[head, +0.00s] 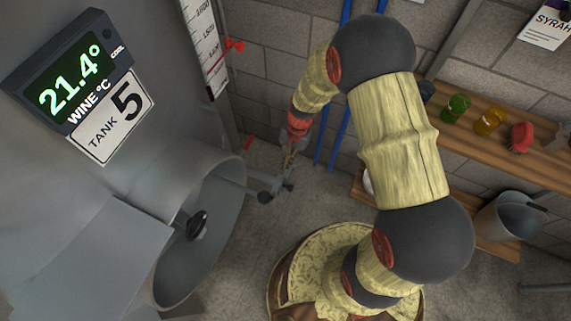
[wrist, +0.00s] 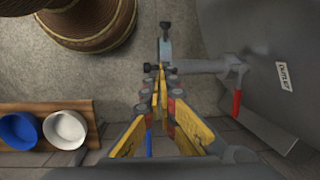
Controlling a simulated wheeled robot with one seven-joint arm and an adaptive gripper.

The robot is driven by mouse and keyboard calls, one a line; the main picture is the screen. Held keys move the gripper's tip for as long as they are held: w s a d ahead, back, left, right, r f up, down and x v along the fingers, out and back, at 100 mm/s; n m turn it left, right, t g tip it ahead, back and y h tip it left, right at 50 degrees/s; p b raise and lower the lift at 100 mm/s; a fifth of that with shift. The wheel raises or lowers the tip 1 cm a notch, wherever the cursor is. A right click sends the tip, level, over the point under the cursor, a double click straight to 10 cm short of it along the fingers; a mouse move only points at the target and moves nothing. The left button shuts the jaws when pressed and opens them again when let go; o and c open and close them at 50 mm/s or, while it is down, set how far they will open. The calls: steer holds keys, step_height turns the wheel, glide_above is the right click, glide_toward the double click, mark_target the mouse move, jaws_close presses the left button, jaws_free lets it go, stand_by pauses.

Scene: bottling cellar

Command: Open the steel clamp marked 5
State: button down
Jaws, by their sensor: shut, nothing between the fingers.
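A steel outlet pipe (wrist: 200,66) comes out of the tank wall, with a small steel fitting (wrist: 165,48) with black ends at its tip. The fitting also shows low on the tank in the head view (head: 268,188). It looks like the clamp, but I cannot read a 5 on it. A sign reading TANK 5 (head: 112,118) is on the tank. My gripper (wrist: 159,80) is shut and empty, its fingertips right at the fitting; I cannot tell whether they touch it. In the head view my gripper (head: 288,158) is just above the fitting, partly hidden by my arm.
A red-handled valve (wrist: 237,103) is on the pipe's right. Wooden shelves (head: 500,150) with cups line the back wall. Floor between is bare.

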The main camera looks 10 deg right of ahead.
steer(key=shift+w+d+n, duration=0.1)
steer(key=shift+w+n, duration=0.05)
steer(key=shift+n, duration=0.55)
